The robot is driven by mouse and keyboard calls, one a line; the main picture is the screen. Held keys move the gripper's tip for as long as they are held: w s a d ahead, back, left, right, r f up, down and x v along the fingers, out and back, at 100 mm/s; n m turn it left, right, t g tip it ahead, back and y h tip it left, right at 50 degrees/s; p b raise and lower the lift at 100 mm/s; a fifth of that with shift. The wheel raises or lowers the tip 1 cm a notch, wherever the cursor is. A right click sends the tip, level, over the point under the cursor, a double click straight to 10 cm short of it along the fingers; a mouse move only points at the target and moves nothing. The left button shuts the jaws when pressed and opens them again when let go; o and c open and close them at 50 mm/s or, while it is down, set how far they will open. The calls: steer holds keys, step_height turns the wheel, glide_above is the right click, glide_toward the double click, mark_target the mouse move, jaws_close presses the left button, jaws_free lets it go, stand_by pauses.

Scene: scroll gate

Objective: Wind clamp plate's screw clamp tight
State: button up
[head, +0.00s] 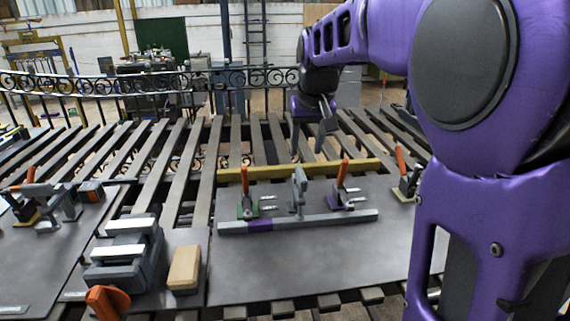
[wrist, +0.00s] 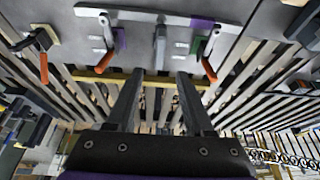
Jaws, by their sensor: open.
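The middle grey plate (head: 320,265) carries a grey bar with a purple section (head: 300,221). Behind the bar stand a green-based clamp (head: 246,208) and a purple-based clamp (head: 340,195), both with raised orange handles, and a grey upright piece (head: 298,190) between them. At left, another plate (head: 50,255) carries a grey frame with an orange block (head: 92,190). I cannot tell for sure which piece is the screw clamp. My gripper (head: 314,128) is open and empty above the slats behind the middle plate. In the wrist view its fingers (wrist: 160,78) are apart with nothing between them.
A grey vise (head: 125,250) with an orange handle (head: 107,300) and a wooden block (head: 184,268) stand left of the middle plate. A yellow bar (head: 300,170) lies behind the clamps. Another orange-handled clamp (head: 407,178) stands at right. A scrollwork railing (head: 150,82) runs behind.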

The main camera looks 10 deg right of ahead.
mark_target(302, 173)
steer(key=b+x, duration=0.1)
steer(key=x, duration=0.9)
steer(key=shift+w, duration=0.1)
jaws_close()
